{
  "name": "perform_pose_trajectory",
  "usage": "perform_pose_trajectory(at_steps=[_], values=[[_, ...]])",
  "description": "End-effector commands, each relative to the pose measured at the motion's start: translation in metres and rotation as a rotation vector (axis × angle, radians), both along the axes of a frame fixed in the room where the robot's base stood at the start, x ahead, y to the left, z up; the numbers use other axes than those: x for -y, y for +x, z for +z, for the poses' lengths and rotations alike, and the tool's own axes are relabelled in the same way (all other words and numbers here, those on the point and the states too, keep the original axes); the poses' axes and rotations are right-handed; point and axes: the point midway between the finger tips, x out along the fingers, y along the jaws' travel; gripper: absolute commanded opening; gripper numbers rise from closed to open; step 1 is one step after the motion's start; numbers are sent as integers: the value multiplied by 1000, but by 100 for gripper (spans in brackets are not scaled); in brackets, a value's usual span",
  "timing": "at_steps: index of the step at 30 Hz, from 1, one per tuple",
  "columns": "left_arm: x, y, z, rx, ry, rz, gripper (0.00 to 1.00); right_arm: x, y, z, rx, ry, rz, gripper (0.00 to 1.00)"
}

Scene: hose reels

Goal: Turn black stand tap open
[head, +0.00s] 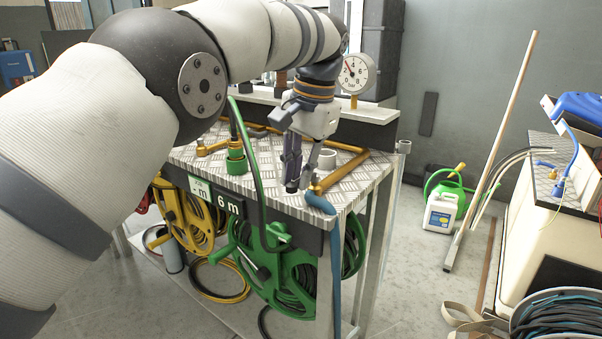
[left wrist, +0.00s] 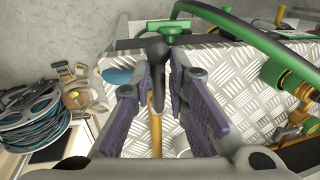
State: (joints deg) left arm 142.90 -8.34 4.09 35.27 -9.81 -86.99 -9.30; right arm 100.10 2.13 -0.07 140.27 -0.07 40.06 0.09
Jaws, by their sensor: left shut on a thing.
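My left gripper (head: 302,186) reaches down over the front right part of the metal-plate bench top. In the left wrist view, the black tap handle (left wrist: 157,60) stands between the two purple-grey fingers (left wrist: 160,96), and the gripper is shut on it. A brass pipe (left wrist: 155,125) lies below the handle. In the head view this brass pipe (head: 340,175) runs along the right edge of the bench top, ending near a blue hose (head: 321,203). The gripper largely hides the handle in the head view. My right gripper is not in view.
A green hose (head: 258,170) arches up just left of the gripper. A pressure gauge (head: 355,74) stands behind. Green (head: 270,275) and yellow (head: 185,220) reels hang below. A pole (head: 490,150) and watering can (head: 443,205) stand right. Floor right of the bench is mostly clear.

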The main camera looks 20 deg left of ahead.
Motion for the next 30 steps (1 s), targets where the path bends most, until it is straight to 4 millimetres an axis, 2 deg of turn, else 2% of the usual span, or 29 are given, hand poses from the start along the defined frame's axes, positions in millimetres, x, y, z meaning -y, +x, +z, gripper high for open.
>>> perform_pose_trajectory(at_steps=[17,18,20,30], values=[[1,0,0,-3,-3,31,0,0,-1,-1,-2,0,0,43],[1,-1,0,-3,-3,31,20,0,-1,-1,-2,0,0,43],[1,-1,0,-3,-3,31,32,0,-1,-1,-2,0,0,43],[1,0,0,-3,-1,30,32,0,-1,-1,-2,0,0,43]])
